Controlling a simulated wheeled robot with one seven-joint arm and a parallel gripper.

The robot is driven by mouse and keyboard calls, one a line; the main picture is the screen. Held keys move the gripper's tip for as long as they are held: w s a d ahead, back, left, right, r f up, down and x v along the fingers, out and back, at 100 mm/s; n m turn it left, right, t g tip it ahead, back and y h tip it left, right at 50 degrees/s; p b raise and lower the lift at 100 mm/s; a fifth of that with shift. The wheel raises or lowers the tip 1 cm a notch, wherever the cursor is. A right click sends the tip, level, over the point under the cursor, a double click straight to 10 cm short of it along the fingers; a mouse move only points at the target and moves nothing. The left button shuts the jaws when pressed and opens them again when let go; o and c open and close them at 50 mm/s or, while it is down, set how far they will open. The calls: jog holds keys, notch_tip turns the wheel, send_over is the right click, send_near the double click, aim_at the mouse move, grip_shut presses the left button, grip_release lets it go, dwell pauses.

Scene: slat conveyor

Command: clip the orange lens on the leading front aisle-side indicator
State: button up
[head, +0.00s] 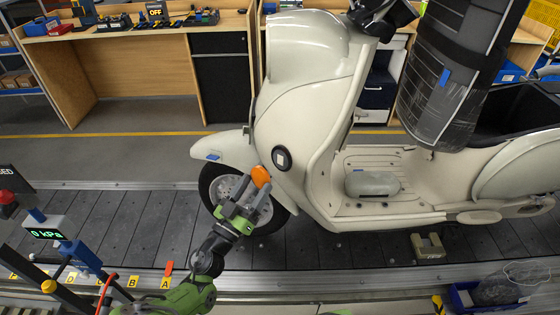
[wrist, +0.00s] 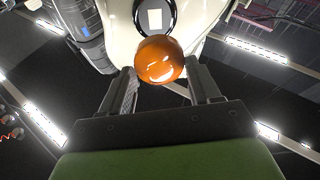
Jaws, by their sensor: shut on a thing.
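The orange lens (head: 261,176) is a small glossy dome held at the tips of my gripper (head: 246,190). In the wrist view the lens (wrist: 159,60) sits between the two dark fingers of my gripper (wrist: 162,84). A round indicator seat with a black ring and pale centre (head: 282,158) is on the cream scooter's (head: 290,100) front side panel. The lens is just left of and below this seat in the head view. In the wrist view the seat (wrist: 155,18) shows behind and above the lens, partly hidden by it. I cannot tell the exact gap between them.
The scooter stands on the dark slat conveyor (head: 110,225), its front wheel (head: 228,188) behind my gripper. A post with a pressure display (head: 46,234) is at the left. A blue bin (head: 462,297) is at lower right. Workbenches (head: 140,60) stand beyond the aisle.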

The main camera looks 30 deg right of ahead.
aim_at(258, 187)
jog(key=shift+d, duration=0.15)
jog(key=shift+w+d, duration=0.2)
jog(key=shift+d, duration=0.05)
jog(key=shift+d+b, duration=0.1)
jog(key=shift+b, duration=0.2)
dwell(0.3)
jog(key=shift+w+d, duration=0.2)
jog(key=shift+d, duration=0.05)
jog(key=shift+d, duration=0.1)
jog(key=shift+w+d+b, duration=0.2)
jog(key=shift+d+b, duration=0.05)
jog(key=shift+b, duration=0.1)
jog(key=shift+d, duration=0.1)
dwell(0.4)
jog(key=shift+w+d, duration=0.15)
jog(key=shift+d, duration=0.1)
